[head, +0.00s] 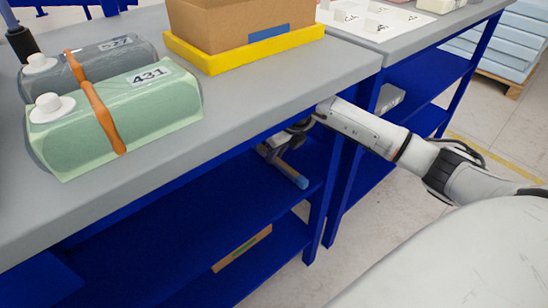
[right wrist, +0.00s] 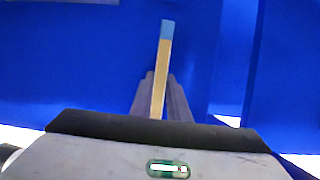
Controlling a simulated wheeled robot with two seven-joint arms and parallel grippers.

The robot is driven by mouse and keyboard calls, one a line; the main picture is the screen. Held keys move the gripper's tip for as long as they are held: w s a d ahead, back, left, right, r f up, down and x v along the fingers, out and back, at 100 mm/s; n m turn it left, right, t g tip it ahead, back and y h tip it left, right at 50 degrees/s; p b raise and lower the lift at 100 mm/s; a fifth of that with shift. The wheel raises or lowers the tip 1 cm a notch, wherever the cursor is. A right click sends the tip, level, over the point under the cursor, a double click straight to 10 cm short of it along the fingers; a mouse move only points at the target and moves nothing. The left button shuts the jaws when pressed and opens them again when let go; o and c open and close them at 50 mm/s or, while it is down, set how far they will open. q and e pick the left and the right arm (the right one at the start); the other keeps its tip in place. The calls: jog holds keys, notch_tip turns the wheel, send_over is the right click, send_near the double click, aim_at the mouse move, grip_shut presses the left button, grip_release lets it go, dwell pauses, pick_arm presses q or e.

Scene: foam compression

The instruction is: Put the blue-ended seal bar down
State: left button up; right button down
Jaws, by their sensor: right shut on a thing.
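The blue-ended seal bar is a thin tan bar with a blue tip (head: 301,183); in the right wrist view the bar (right wrist: 161,72) points away from me. My right gripper (head: 272,150) is under the grey worktop's front edge, partly hidden by it, above the blue shelf (head: 225,205). In the right wrist view its fingers (right wrist: 160,92) are shut around the near part of the bar. The blue end sticks out free over the blue shelf surface. I cannot tell whether the bar touches the shelf. My left gripper is not in view.
The grey worktop (head: 235,108) carries green (head: 150,105) and grey (head: 115,55) foam packs and a cardboard box (head: 225,15) on a yellow tray (head: 250,56). A blue upright (head: 322,205) stands right of the bar. A cardboard piece (head: 242,248) lies on the lower shelf.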

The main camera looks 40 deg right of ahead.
aim_at(305, 182)
jog(key=shift+x, duration=0.95)
jog(key=c, duration=1.7)
grip_release()
jog(key=shift+s, duration=0.1)
jog(key=shift+r, duration=0.3)
jog(key=s, duration=0.4)
jog(key=s+p, duration=0.1)
jog(key=s, duration=0.3)
jog(key=s+d, duration=0.1)
jog(key=s, duration=0.3)
jog(key=shift+s+r, duration=0.2)
jog(key=shift+r, duration=0.15)
